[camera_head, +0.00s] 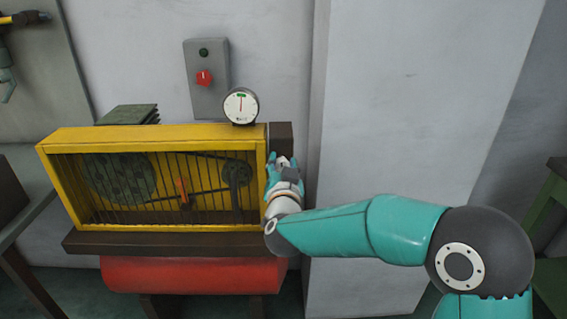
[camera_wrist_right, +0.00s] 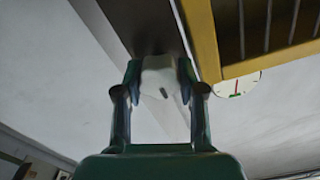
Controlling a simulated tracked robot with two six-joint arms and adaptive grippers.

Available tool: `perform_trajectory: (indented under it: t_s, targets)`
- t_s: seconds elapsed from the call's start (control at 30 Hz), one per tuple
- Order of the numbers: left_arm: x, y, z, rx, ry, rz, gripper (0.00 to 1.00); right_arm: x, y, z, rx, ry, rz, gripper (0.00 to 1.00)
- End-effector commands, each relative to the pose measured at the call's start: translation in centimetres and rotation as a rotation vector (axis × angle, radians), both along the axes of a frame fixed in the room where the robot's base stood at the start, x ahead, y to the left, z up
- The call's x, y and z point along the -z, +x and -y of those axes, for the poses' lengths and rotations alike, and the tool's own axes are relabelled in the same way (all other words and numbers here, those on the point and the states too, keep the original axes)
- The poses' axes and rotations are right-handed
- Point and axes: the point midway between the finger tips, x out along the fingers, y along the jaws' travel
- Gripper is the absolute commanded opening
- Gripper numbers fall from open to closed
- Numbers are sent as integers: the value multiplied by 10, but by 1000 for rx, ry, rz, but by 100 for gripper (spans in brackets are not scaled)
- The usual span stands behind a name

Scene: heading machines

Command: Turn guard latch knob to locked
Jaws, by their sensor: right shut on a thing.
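The pale knob (camera_wrist_right: 158,80) shows between the fingers in the right wrist view, with a small dark mark on its face. It sits against a dark brown post (camera_head: 281,138) at the right end of the yellow guard (camera_head: 150,138). My right gripper (camera_head: 283,165) is shut on the knob; its two fingers (camera_wrist_right: 160,76) lie on either side of it. In the head view the gripper mostly hides the knob, and I cannot tell which setting it is at. The guard's barred front covers the wheels and belt. My left gripper is not in view.
A round gauge (camera_head: 241,106) stands on top of the guard, near its right end. A grey wall box (camera_head: 207,100) with a red knob (camera_head: 204,77) is behind. A red tank (camera_head: 190,273) lies below. A grey pillar (camera_head: 410,130) rises right of the machine.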

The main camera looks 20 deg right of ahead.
Motion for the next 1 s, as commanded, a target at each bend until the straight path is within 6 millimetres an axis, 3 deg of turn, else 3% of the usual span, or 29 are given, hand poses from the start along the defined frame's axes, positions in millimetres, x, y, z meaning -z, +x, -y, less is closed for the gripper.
perform_trajectory:
  t_s: [0.03,0.43,0.47,0.6,1.0]
  targets:
    - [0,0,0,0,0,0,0,9,-1,-2,-5,-4,-21,4]
    - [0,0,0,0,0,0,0,9,-1,-2,-5,-8,-22,4]
    - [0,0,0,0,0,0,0,9,-1,-2,-5,-8,-22,44]
    - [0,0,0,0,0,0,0,6,0,-1,-3,-9,-16,65]
    - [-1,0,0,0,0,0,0,2,-5,-2,-3,-9,-8,65]
